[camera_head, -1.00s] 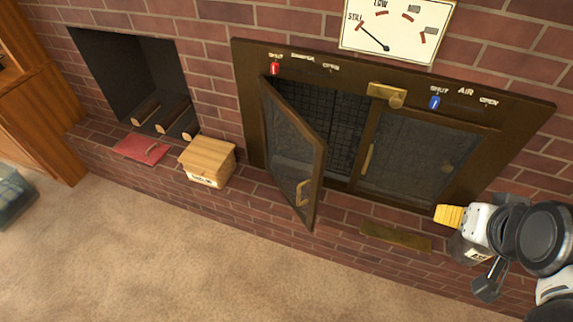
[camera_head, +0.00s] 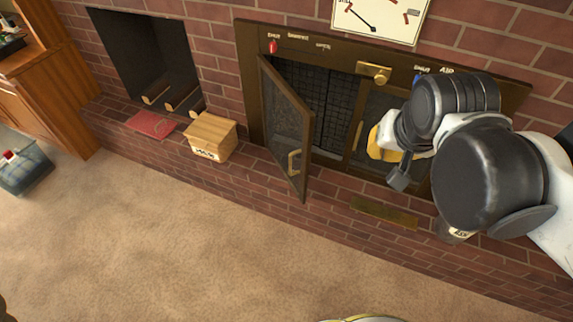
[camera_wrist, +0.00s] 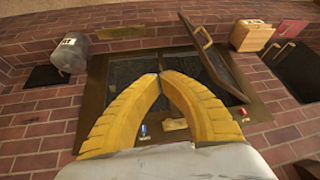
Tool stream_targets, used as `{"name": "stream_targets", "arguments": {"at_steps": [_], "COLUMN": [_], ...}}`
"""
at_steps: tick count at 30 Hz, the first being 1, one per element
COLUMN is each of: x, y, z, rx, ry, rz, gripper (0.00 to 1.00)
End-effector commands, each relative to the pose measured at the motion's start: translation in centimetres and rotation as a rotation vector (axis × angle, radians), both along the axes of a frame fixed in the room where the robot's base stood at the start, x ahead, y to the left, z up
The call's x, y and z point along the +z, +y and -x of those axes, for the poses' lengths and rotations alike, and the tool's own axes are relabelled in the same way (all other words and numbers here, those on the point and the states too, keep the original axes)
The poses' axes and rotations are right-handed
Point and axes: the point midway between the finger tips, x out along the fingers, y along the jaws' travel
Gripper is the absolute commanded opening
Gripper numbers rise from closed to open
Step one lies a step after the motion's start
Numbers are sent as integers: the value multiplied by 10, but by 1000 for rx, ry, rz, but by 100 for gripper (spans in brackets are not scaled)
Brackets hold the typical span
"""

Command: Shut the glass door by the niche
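The glass door by the niche (camera_head: 285,130) is a dark-framed pane with a brass handle. It stands swung open, out over the brick hearth, and also shows in the wrist view (camera_wrist: 212,55). The niche (camera_head: 140,55) with logs is to its left in the head view. The other glass door (camera_head: 372,115) is closed and partly hidden by my arm. My gripper (camera_wrist: 162,76) has yellow fingers whose tips meet, with nothing between them. In the head view it (camera_head: 382,140) is in front of the closed door, right of the open one and apart from it.
A wooden box (camera_head: 211,138) and a red folder-like item (camera_head: 150,125) sit on the hearth left of the open door. A brass plate (camera_head: 384,212) lies on the hearth. A clear bucket (camera_wrist: 70,52) stands at left in the wrist view. The carpet (camera_head: 200,250) in front is clear.

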Motion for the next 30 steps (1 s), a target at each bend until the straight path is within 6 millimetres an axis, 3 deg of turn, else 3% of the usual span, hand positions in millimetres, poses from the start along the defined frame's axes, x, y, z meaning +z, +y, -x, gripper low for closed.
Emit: {"name": "stream_targets", "arguments": {"at_steps": [8, 13, 17, 21, 27, 30], "x": [0, -21, -53, -99, -165, -187], "y": [35, 76, 115, 157, 206, 219], "z": [-58, -107, -140, -165, -178, -177], "rx": [-147, -303, -440, -595, -780, -838], "ry": [86, 148, 179, 190, 169, 157], "rz": [-39, -51, -48, -35, -15, -10], "gripper": [0, 0, 0, 0, 0, 0]}}
